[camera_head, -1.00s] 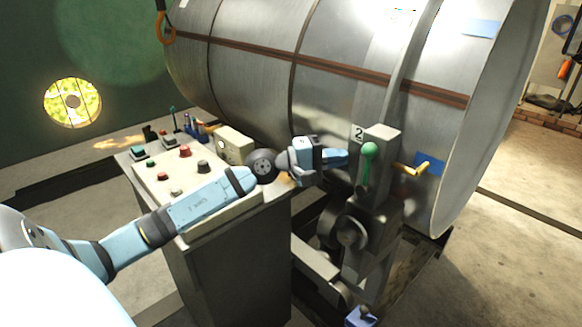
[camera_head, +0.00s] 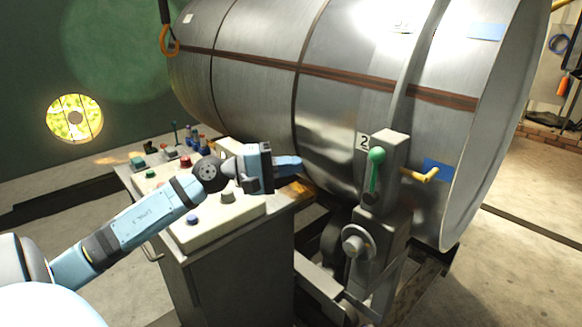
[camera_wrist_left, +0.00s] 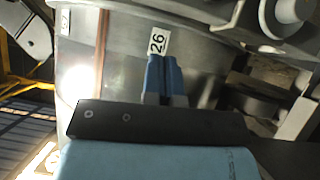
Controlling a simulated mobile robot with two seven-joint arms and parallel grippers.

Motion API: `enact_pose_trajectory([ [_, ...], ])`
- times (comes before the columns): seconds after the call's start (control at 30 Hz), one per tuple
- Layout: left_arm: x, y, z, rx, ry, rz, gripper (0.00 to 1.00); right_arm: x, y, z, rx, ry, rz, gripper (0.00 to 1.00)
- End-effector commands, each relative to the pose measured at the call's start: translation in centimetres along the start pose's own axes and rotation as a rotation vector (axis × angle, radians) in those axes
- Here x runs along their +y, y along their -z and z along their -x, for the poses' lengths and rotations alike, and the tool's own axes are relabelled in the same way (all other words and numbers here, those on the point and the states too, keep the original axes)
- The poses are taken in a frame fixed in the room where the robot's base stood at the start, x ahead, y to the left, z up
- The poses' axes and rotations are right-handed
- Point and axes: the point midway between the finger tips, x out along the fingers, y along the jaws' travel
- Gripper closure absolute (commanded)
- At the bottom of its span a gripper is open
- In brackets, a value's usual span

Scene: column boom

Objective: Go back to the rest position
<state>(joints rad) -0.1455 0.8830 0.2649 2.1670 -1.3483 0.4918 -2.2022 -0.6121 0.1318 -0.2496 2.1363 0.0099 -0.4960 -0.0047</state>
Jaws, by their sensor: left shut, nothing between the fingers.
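My left gripper (camera_head: 289,166) is shut and empty. In the head view it hangs above the right part of the control panel, in front of the large metal cylinder (camera_head: 330,110). Its fingers point right, toward the lever post, and stand apart from it. My left arm comes in from the lower left. My right gripper is not in view.
The control panel (camera_head: 235,212) with several buttons and levers lies beneath my left arm. The lever post with "2" (camera_head: 392,150) carries a green-knobbed lever (camera_head: 376,170); a yellow handle (camera_head: 420,175) juts out beside it. Open floor (camera_head: 530,165) shows at right.

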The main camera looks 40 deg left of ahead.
Motion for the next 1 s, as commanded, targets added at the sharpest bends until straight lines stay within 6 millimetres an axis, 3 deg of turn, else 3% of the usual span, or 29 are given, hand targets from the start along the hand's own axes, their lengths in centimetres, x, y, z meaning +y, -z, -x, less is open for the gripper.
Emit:
enact_pose_trajectory([
  [0.43,-0.1,0.0,0.0,0.000,-0.001,0.006,1.00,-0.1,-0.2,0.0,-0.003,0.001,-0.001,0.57],
  [0.57,-1.5,-0.5,-0.1,-0.001,-0.037,0.180,1.00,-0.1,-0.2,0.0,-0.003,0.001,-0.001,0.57],
  [0.67,-4.5,-1.4,-0.3,-0.001,-0.112,0.563,1.00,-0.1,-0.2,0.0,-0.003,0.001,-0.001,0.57],
  [0.77,-8.8,-2.6,-0.2,0.007,-0.226,1.125,1.00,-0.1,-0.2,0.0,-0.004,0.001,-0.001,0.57],
  [1.0,-22.1,-7.2,0.7,0.073,-0.611,2.568,1.00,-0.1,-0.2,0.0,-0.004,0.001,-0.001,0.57],
])
